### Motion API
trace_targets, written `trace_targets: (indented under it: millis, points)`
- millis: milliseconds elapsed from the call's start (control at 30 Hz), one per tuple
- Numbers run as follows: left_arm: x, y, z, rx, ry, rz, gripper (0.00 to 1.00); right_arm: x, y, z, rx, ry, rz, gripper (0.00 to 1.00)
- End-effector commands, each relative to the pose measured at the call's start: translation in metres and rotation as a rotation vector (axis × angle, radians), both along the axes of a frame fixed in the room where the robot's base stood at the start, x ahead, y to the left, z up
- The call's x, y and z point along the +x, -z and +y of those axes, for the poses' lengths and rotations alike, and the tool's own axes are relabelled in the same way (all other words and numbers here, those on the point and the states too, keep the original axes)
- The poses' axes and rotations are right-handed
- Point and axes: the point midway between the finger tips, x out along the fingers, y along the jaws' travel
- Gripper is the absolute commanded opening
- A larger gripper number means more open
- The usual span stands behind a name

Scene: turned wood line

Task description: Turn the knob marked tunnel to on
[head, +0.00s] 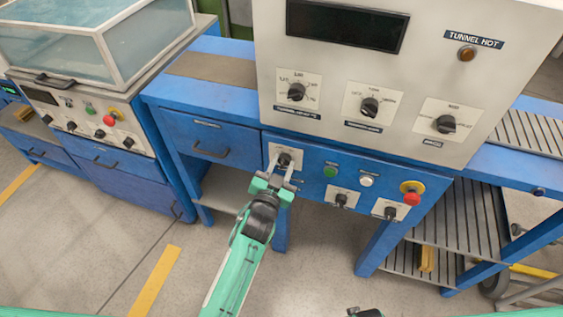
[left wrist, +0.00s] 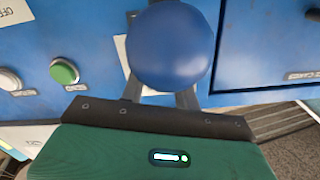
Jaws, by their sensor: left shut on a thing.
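My left gripper (head: 282,171) reaches up to the blue front panel (head: 312,190). Its grey fingers are shut on a small black knob (head: 285,158) on a pale plate at the panel's upper left. The marking on that plate is too small to read, and the fingers partly cover it, so I cannot tell the knob's setting. My right gripper is not clearly seen.
Beside the held knob are a green button (head: 330,172), a white button (head: 366,181), two more black knobs (head: 341,199) (head: 390,213) and a red stop button (head: 411,198). Above, the pale cabinet (head: 430,60) carries three larger knobs and overhangs the panel. A drawer (head: 210,143) is at left.

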Motion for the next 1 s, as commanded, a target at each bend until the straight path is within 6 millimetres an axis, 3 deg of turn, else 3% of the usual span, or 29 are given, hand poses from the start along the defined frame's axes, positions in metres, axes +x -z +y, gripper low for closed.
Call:
trace_targets:
  millis: [500, 1000]
  points:
    - [0.0, -0.001, -0.001, 0.361, 0.0, -0.119, 0.09, -0.019, 0.031, -0.008, -0.008, -0.005, 0.004, 0.52]
    - [0.0, -0.001, -0.001, 0.454, 0.0, -0.15, 0.09, -0.024, 0.037, -0.01, -0.011, -0.006, 0.006, 0.52]
